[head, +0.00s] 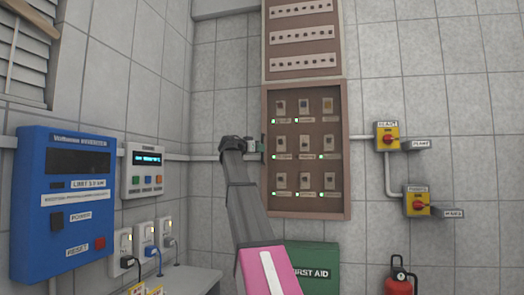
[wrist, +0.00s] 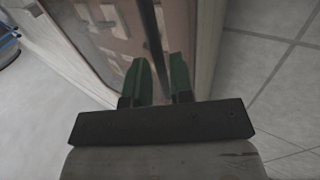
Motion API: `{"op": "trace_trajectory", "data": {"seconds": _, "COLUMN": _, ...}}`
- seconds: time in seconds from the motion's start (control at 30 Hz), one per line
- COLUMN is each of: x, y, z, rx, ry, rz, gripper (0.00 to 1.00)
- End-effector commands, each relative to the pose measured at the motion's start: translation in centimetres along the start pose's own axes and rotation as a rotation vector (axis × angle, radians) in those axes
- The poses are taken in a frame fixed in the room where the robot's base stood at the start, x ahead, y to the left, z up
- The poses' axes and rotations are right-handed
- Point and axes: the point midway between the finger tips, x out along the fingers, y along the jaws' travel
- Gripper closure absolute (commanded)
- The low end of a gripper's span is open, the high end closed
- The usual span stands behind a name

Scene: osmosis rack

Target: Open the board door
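The board (head: 308,211) is a brown-framed panel on the tiled back wall, with rows of small switches and green lights. Its door looks closed in the head view. My gripper (head: 259,147) is at the left edge of the board, at mid height. In the wrist view, the two green fingers of my gripper (wrist: 160,75) stand slightly apart. A thin dark upright bar (wrist: 150,25), which looks like the door's handle, runs between them in front of the board face (wrist: 95,30). I cannot tell whether the fingers press on the bar.
A blue control box (head: 60,200) and a small white panel (head: 144,172) hang on the left wall. Two yellow switches with red knobs (head: 387,136) (head: 417,203) are right of the board. A green first aid box (head: 312,258) and a red extinguisher (head: 399,284) are below.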

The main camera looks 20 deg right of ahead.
Motion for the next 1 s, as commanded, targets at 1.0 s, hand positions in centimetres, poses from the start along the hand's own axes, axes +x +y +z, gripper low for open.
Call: {"op": "trace_trajectory", "data": {"seconds": 1.0, "x": 1.9, "y": 1.1, "z": 0.1, "rx": 0.0, "ry": 0.001, "rz": -0.022, "gripper": 1.0}}
